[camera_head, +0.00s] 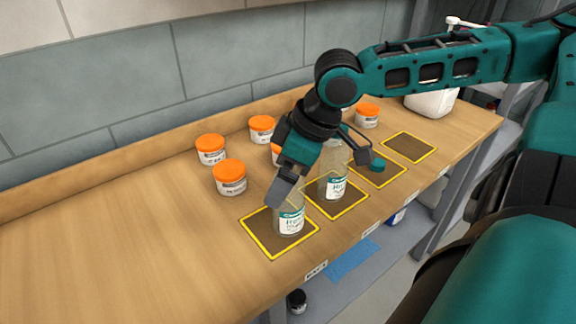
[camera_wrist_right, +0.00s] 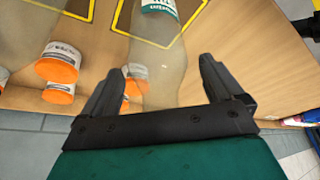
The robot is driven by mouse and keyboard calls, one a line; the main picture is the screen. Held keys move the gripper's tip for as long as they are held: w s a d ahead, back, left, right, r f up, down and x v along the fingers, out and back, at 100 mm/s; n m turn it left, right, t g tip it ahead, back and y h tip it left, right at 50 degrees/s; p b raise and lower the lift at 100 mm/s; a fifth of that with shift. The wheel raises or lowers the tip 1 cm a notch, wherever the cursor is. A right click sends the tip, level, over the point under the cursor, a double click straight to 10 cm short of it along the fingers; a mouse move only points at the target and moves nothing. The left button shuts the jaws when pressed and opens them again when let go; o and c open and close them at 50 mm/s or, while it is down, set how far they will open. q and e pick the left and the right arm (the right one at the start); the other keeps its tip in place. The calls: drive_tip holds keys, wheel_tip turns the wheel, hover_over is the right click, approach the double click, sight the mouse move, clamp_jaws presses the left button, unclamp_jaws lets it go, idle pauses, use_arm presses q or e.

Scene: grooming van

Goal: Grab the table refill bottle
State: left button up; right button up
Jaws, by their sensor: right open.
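Two clear refill bottles with white and teal labels stand upright on the wooden table. The nearer bottle (camera_head: 291,220) is on the front yellow-outlined dark square, its top partly hidden by my gripper. The other bottle (camera_head: 334,188) is on the square behind it. My right gripper (camera_head: 327,176) is open, pointing down over the bottles, with one finger on each side of the farther one. In the right wrist view, a bottle (camera_wrist_right: 158,55) lies between the open fingers of my right gripper (camera_wrist_right: 158,80); I cannot tell whether they touch. My left gripper is out of view.
Several orange-lidded white jars (camera_head: 229,178) stand behind the squares, close to the right gripper. A white jug (camera_head: 432,102) stands at the far end. An empty yellow-outlined square (camera_head: 409,147) is to the right. The table's left part is clear.

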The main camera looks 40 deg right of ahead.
drive_tip(key=c, duration=1.4)
drive_tip(key=shift+r, duration=0.1)
